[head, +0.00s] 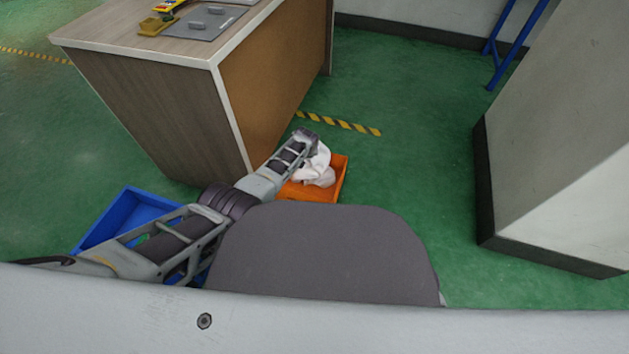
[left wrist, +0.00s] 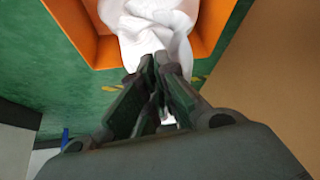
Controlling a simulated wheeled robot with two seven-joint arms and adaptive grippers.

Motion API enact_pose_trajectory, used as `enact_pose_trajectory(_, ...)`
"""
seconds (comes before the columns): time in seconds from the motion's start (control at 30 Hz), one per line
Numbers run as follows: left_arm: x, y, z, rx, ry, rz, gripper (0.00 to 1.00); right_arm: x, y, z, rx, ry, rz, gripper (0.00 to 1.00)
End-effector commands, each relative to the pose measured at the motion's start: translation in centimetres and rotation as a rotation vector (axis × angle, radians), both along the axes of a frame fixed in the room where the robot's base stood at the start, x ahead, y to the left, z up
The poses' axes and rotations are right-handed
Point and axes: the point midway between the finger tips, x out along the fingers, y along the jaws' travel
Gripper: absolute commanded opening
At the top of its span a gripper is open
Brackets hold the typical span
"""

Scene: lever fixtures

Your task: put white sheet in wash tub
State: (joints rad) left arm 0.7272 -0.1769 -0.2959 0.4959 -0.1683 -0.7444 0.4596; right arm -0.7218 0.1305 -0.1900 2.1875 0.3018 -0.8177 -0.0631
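The white sheet (head: 316,170) is a crumpled bundle in the orange tub (head: 341,178) on the floor, in the head view. In the left wrist view the sheet (left wrist: 152,28) rises from inside the orange tub (left wrist: 85,38) to my left gripper (left wrist: 160,62). Its fingers are close together on the sheet, with a bit of white showing between them. In the head view my left gripper (head: 306,138) is above the tub's far left part, its fingertips hard to make out. A blue tub (head: 122,216) stands left, partly behind my arm. My right gripper is not in view.
A wooden cabinet (head: 160,105) stands close to the left of the orange tub, with a yellow tool (head: 160,20) and a grey plate on top. A pale pillar (head: 560,150) stands at the right. Green floor between tub and pillar is clear.

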Motion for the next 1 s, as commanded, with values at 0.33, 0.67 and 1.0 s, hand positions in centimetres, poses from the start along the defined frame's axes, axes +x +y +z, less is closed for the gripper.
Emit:
enact_pose_trajectory(0.33,-0.03,0.09,-0.10,0.000,0.000,0.000,0.12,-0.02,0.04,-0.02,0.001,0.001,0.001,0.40)
enact_pose_trajectory(0.67,-0.04,0.08,-0.09,0.000,0.000,0.000,0.27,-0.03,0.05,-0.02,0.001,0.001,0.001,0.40)
enact_pose_trajectory(1.0,-0.05,0.07,-0.10,0.000,0.000,0.000,0.54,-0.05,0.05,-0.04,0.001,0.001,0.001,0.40)
